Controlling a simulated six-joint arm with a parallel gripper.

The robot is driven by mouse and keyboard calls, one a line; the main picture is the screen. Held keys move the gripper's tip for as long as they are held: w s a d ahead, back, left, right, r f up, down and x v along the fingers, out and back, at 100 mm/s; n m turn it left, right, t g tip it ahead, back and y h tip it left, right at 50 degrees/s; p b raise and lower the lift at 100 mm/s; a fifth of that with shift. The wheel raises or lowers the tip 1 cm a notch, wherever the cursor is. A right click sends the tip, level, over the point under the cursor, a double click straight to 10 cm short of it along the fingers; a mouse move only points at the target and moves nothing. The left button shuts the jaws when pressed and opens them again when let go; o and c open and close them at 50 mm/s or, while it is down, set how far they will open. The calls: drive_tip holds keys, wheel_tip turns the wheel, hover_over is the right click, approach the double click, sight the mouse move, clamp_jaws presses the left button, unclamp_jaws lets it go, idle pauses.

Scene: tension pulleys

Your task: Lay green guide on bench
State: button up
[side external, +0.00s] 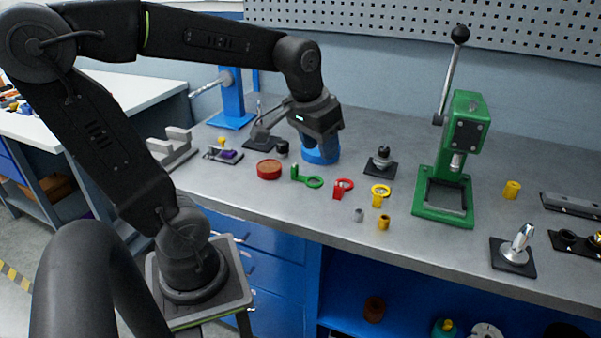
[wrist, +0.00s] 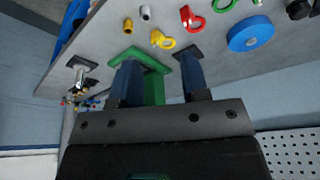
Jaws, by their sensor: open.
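The green guide (side external: 314,182), a flat ring with a small upright block at its left end, rests on the bench (side external: 400,232) in front of the blue round part. In the wrist view only part of the green guide (wrist: 225,4) shows, cut by the top edge. My gripper (wrist: 160,58) is open, with nothing held between its two fingers; the green press shows beyond them. In the side view my gripper body is above the blue round part, behind and above the green guide, clear of it. Its fingertips are hard to make out there.
A red guide (side external: 343,187) and a yellow guide (side external: 380,194) sit right of the green one. A reddish-brown round tin (side external: 269,169) is at its left. The blue round part (side external: 321,155) stands behind. A tall green press (side external: 462,150) rises further right. The bench's front strip is fairly clear.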

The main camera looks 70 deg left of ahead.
drive_tip(key=s+d+m+t+h, duration=0.1)
drive_tip(key=s+d+m+t, duration=0.1)
drive_tip(key=s+d, duration=0.5)
drive_tip(key=shift+s+d+f+m, duration=0.15)
drive_tip(key=shift+d+f+m, duration=0.1)
drive_tip(key=shift+d+m, duration=0.5)
